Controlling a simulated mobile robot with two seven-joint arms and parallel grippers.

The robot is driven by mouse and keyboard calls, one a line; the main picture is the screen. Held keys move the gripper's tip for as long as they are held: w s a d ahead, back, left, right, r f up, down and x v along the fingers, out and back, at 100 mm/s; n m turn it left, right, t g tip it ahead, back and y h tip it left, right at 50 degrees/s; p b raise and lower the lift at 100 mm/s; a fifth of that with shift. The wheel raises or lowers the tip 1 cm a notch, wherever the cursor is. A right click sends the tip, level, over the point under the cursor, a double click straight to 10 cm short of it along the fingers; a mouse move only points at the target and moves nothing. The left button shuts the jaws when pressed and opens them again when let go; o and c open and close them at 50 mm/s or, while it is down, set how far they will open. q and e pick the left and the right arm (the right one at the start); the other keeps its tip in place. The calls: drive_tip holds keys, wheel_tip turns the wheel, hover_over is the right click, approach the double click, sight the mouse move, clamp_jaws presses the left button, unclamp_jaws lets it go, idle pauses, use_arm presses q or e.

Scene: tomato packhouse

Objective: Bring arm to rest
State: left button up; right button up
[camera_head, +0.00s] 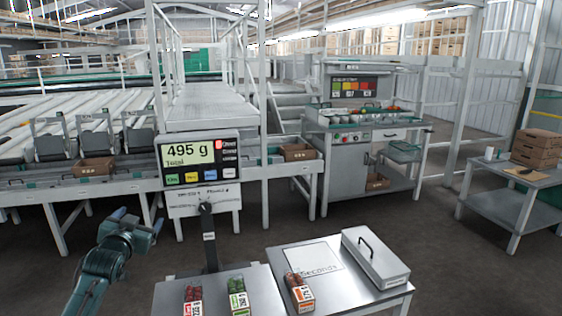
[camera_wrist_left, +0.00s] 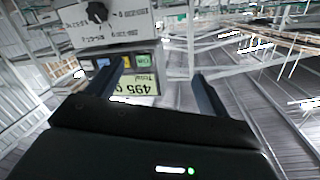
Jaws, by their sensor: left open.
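My left arm comes in from the lower left in the head view, with its left gripper (camera_head: 133,222) raised above the floor, left of the steel table. In the left wrist view the two fingers of the left gripper (camera_wrist_left: 158,82) stand wide apart with nothing between them. Beyond them, out of focus of any grasp, is the scale display (camera_wrist_left: 140,86), upside down there. In the head view the scale display (camera_head: 201,158) reads 495 g. My right gripper is in neither view.
A conveyor line (camera_head: 130,180) runs behind. A side table (camera_head: 502,185) with cartons (camera_head: 537,148) stands right. Floor between is clear.

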use_arm(q)
drive_tip(key=s+d+f+g+h, duration=0.1)
drive_tip(key=s+d+f, duration=0.4)
drive_tip(key=s+f, duration=0.35)
drive_tip(key=s+d+f+m+g+h, duration=0.1)
drive_tip(key=s+d+f+g+h, duration=0.1)
drive_tip(key=s+d+f, duration=0.6)
drive_tip(key=s+d+f+g+h, duration=0.1)
drive_tip(key=s+d+f, duration=0.2)
drive_tip(key=s+f, duration=0.5)
drive_tip(key=s+d+g, duration=0.1)
drive_tip(key=s+d, duration=0.1)
drive_tip(key=s, duration=0.5)
drive_tip(key=s+d+f+g+h, duration=0.1)
drive_tip(key=s+d, duration=0.2)
drive_tip(key=s, duration=0.5)
drive_tip(key=shift+d+f+n, duration=0.2)
drive_tip(key=shift+d+n, duration=0.05)
drive_tip(key=shift+n, duration=0.15)
